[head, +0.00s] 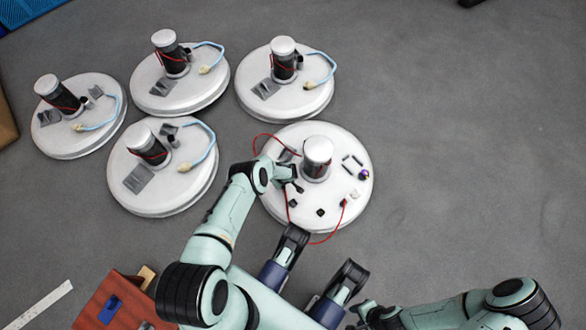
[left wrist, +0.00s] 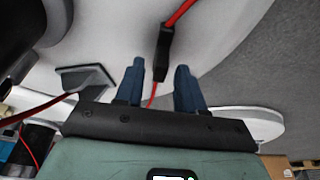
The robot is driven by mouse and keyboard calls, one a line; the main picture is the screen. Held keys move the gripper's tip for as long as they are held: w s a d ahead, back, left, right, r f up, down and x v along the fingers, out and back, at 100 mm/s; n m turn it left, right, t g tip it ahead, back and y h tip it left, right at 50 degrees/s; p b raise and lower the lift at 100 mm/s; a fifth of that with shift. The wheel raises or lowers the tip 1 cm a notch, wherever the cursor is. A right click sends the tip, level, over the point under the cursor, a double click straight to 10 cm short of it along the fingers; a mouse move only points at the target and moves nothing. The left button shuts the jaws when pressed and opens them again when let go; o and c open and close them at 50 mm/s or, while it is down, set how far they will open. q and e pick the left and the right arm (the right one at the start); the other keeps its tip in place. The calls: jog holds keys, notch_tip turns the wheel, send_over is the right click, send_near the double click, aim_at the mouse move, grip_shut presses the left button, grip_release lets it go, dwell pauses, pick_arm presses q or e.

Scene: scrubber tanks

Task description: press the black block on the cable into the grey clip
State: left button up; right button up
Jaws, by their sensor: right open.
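The black block (left wrist: 163,55) is on the red cable (left wrist: 181,13) in the left wrist view. Its lower end shows between the two fingertips of my left gripper (left wrist: 160,76), with gaps on both sides. The left gripper is open, and also shows over the near tank lid in the head view (head: 289,178). A grey angled piece (left wrist: 84,78), possibly the grey clip, stands on the white lid left of the fingers; I cannot tell for sure. My right gripper (head: 364,314) is low in the head view, away from the lid, and open.
The near round white lid (head: 345,145) carries a white-topped cylinder (head: 317,155) and several small black parts. Several similar lids (head: 178,100) with cylinders and blue hoses stand up and left. A red-brown box (head: 105,300) is at lower left. Grey floor at right is clear.

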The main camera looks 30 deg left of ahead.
pick_arm(q)
grip_shut()
jog(key=shift+r+p, duration=2.45)
jog(key=shift+r, duration=0.1)
